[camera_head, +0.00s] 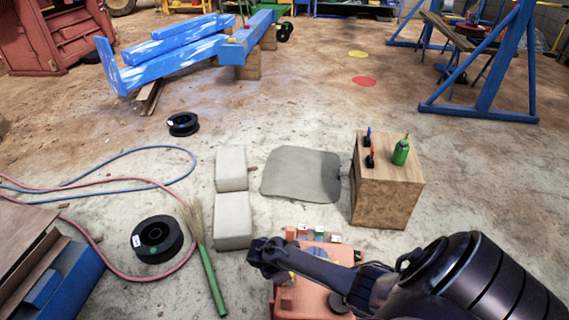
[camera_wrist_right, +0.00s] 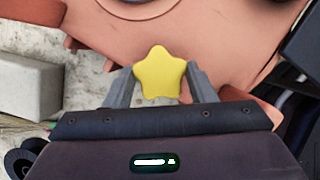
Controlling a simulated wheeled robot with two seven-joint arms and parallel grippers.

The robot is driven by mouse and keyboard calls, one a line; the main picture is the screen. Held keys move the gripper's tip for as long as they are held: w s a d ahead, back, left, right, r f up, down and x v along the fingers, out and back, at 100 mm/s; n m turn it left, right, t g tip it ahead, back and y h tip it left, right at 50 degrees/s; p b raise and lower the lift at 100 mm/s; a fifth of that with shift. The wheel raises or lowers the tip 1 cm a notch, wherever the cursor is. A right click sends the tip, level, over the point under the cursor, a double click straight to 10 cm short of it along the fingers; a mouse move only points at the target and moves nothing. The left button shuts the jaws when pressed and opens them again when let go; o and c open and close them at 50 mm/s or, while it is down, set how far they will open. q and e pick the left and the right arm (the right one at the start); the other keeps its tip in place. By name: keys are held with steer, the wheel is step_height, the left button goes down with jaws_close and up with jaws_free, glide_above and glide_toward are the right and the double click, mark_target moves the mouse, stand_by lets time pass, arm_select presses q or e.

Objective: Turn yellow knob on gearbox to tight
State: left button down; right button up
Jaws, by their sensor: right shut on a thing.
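The orange gearbox (camera_head: 300,300) stands at the bottom centre of the head view, partly covered by my right arm. In the right wrist view its orange casing (camera_wrist_right: 215,35) fills the upper part. The yellow knob (camera_wrist_right: 158,76) is star-shaped and sits between the two grey fingers of my right gripper (camera_wrist_right: 160,82), which is shut on it. In the head view my right gripper (camera_head: 268,258) is at the gearbox's left side, and the knob is mostly hidden there. My left gripper is not in view. I cannot read any tightness mark.
A wooden crate (camera_head: 375,200) with a green bottle (camera_head: 401,152) on it stands right of a grey mat (camera_head: 302,176). Two pale blocks (camera_head: 233,220) and a green-handled broom (camera_head: 212,278) lie left of the gearbox. Black spools (camera_head: 157,239) and hoses lie farther left.

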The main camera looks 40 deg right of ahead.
steer(key=m+g, duration=0.1)
steer(key=m, duration=0.1)
steer(key=shift+w+m+y, duration=0.1)
steer(key=shift+m+y, duration=0.2)
steer(key=shift+m, duration=0.1)
steer(key=m, duration=0.2)
steer(key=shift+m+g+y, duration=0.3)
steer(key=shift+m+g, duration=0.1)
steer(key=m+g+y, duration=0.1)
steer(key=m, duration=0.3)
steer(key=shift+w, duration=0.1)
steer(key=shift+d+m+y, duration=0.15)
steer(key=shift+m+y, duration=0.35)
steer(key=shift+m, duration=0.5)
steer(key=shift+m+g, duration=0.3)
steer(key=shift+m, duration=0.3)
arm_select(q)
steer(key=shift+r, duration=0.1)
arm_select(e)
steer(key=shift+y, duration=0.3)
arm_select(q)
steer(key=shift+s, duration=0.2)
